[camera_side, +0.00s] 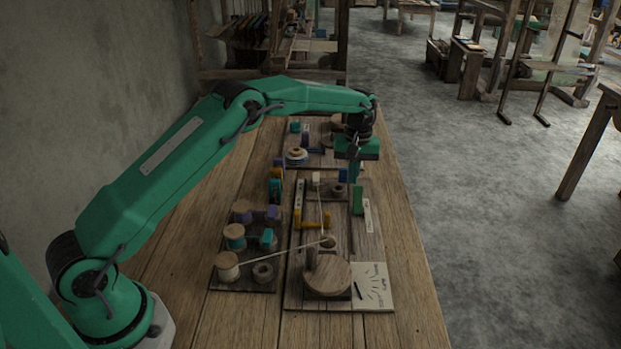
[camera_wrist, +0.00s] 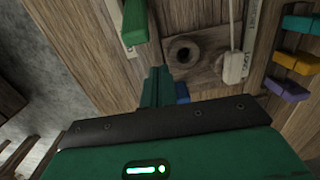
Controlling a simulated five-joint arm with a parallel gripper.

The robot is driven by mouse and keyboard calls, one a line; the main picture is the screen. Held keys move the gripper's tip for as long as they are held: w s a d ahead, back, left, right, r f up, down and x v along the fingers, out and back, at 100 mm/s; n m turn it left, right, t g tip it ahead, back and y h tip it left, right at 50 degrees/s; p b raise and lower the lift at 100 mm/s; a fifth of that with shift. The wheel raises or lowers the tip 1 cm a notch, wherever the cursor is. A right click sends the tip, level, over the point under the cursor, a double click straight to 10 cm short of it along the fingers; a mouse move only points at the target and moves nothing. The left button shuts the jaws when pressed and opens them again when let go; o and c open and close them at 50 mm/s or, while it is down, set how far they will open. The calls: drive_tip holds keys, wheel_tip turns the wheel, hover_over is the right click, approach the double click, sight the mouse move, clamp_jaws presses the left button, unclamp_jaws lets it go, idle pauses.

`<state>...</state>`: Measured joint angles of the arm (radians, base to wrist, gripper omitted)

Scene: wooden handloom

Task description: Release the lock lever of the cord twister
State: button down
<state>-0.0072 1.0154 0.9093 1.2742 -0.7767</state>
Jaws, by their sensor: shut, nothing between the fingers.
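The cord twister is a wooden board (camera_side: 290,290) with a large round disc (camera_side: 327,276) and an upright peg at its near end. A green upright piece (camera_side: 358,200) stands on its right side beside a pale label; it also shows in the wrist view (camera_wrist: 135,22). A yellow bent piece (camera_side: 299,221) is on its left side. I cannot tell for certain which is the lock lever. My gripper (camera_side: 354,178) points down, shut and empty, above the board's far end, just beyond the green piece. Its fingers show in the wrist view (camera_wrist: 157,78), apart from the green piece.
A white block (camera_wrist: 233,66) holds a cord beside a round wooden knob (camera_wrist: 183,50). A small blue part (camera_wrist: 182,93) is close to my fingers. A spool rack with a cream spool (camera_side: 228,266) stands left. Bare tabletop (camera_side: 405,270) lies right.

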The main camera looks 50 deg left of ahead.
sight(355, 187)
drive_tip(key=shift+s+d+r, duration=0.35)
drive_tip(key=shift+s+d, duration=0.15)
drive_tip(key=shift+s, duration=0.05)
drive_tip(key=shift+s+d+r, duration=0.3)
drive_tip(key=shift+s+d, duration=0.2)
drive_tip(key=shift+s+d+r+t, duration=0.25)
drive_tip(key=shift+s+d+t, duration=0.05)
drive_tip(key=shift+t, duration=0.1)
idle(0.4)
drive_tip(key=shift+r, duration=0.1)
drive_tip(key=shift+s+d+r, duration=0.3)
drive_tip(key=shift+s+d, duration=0.4)
drive_tip(key=shift+d, duration=0.05)
drive_tip(key=shift+s+d+r, duration=0.1)
drive_tip(key=shift+s+d, duration=0.6)
drive_tip(key=shift+s, duration=0.05)
drive_tip(key=shift+r, duration=0.15)
drive_tip(key=shift+r, duration=0.65)
